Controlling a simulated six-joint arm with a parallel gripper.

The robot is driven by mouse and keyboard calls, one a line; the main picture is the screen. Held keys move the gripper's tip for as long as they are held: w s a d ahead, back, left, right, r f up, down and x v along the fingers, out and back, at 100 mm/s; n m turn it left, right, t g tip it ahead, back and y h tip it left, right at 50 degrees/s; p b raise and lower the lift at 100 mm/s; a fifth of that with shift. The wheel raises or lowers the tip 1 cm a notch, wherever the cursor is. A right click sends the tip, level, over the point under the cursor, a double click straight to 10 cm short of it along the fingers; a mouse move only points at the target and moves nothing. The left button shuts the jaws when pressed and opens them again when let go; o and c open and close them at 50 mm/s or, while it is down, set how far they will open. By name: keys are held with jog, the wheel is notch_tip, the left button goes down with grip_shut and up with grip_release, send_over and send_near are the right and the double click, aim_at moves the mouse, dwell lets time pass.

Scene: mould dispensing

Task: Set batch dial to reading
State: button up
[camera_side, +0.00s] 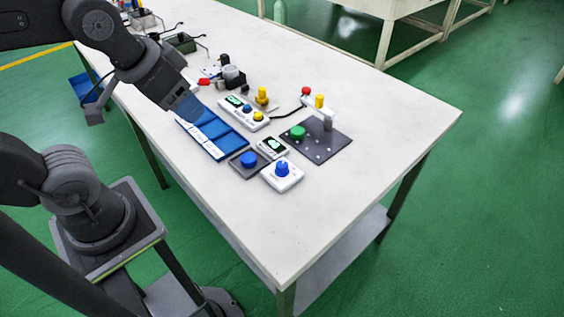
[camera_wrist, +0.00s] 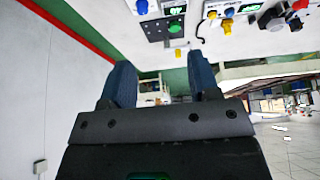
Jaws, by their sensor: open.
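The blue dial (camera_side: 282,170) stands on a small white box near the middle of the table. A small display box (camera_side: 272,147) with a green-lit screen sits just behind it; its digits are too small to read. A blue round knob on a white base (camera_wrist: 142,7) shows at the top edge of the wrist view and looks like the same dial. My gripper (camera_side: 184,106) is open and empty, above the left side of the table, well apart from the dial. Its two fingers (camera_wrist: 160,82) stand apart in the wrist view.
A blue button (camera_side: 248,159) on a dark pad is left of the dial. A blue tray (camera_side: 235,150) lies between it and my gripper. Behind are a white panel (camera_side: 236,113) with knobs and a dark plate (camera_side: 338,143) with a green button. The table's right side is clear.

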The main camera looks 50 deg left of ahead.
jog(key=w+d+f+g, duration=0.2)
jog(key=w+g, duration=0.1)
jog(key=w, duration=0.5)
jog(key=m+g, duration=0.1)
jog(key=g, duration=0.1)
send_over(283, 164)
notch_tip(283, 164, down, 7)
notch_tip(283, 164, down, 14)
jog(key=shift+a+r, duration=0.1)
jog(key=shift+c, duration=0.4)
jog(key=c, duration=0.8)
jog(key=shift+c, duration=0.2)
